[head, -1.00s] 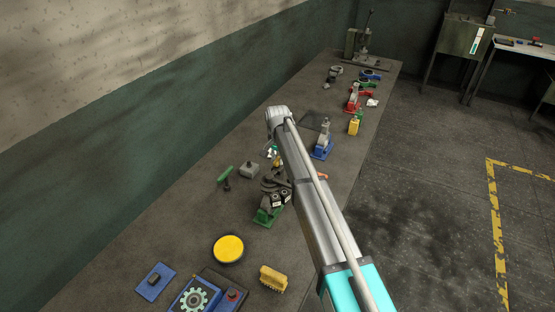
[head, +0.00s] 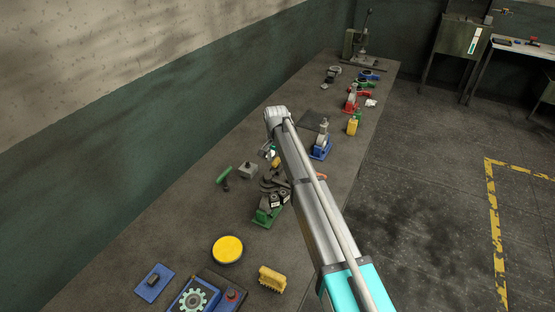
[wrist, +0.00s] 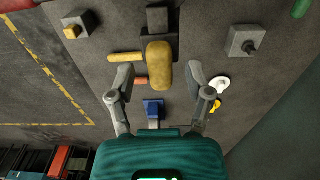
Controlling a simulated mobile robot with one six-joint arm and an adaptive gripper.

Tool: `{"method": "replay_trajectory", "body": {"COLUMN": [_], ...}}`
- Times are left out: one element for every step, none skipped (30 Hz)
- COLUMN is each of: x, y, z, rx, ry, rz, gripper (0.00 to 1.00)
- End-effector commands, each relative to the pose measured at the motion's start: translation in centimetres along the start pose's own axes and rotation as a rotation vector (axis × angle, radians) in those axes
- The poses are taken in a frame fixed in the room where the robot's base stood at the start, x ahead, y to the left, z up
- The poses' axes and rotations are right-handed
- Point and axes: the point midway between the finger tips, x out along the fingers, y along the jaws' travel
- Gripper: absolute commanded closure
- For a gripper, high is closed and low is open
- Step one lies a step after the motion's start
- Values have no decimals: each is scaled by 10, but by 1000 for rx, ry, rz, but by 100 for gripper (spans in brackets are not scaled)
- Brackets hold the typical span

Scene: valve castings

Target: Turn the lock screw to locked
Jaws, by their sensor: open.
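I cannot make out the lock screw for certain in either view. In the wrist view my gripper (wrist: 160,82) is open, with its two fingers spread left and right. A rounded, worn yellow piece (wrist: 159,65) shows between and beyond the fingertips, against a dark block (wrist: 158,20); I cannot tell its distance from the fingers. A grey block with a dark knob (wrist: 243,42) is to the right, and another grey block with a yellowish knob (wrist: 78,25) is at upper left.
The long bench (head: 120,240) carries a green-based device (head: 266,216), a green-handled tool (head: 224,175), a yellow disc (head: 228,249), a yellow brush (head: 272,279) and a blue device (head: 320,147). A wall runs along its left side. The bench's left part is mostly clear.

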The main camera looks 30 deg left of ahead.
Motion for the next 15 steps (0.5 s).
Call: {"method": "replay_trajectory", "body": {"x": [0, 0, 0, 0, 0, 0, 0, 0, 0, 0, 0, 0, 0, 0, 0], "y": [0, 0, 0, 0, 0, 0, 0, 0, 0, 0, 0, 0, 0, 0, 0], "z": [0, 0, 0, 0, 0, 0, 0, 0, 0, 0, 0, 0, 0, 0, 0], "rx": [0, 0, 0, 0, -1, -2, -3, -5, -9, -12, -17, -26, -34, -43, -56], "ry": [0, 0, -1, -1, -1, -1, -1, -1, -1, -1, -1, -1, -1, -1, -1], "rz": [0, 0, 0, 0, 0, 0, 0, 0, 0, 0, 0, 0, 0, 0, 0], "gripper": [34, 34, 34, 34, 34, 34, 34, 34, 34, 34, 34, 34, 34, 34, 34]}}
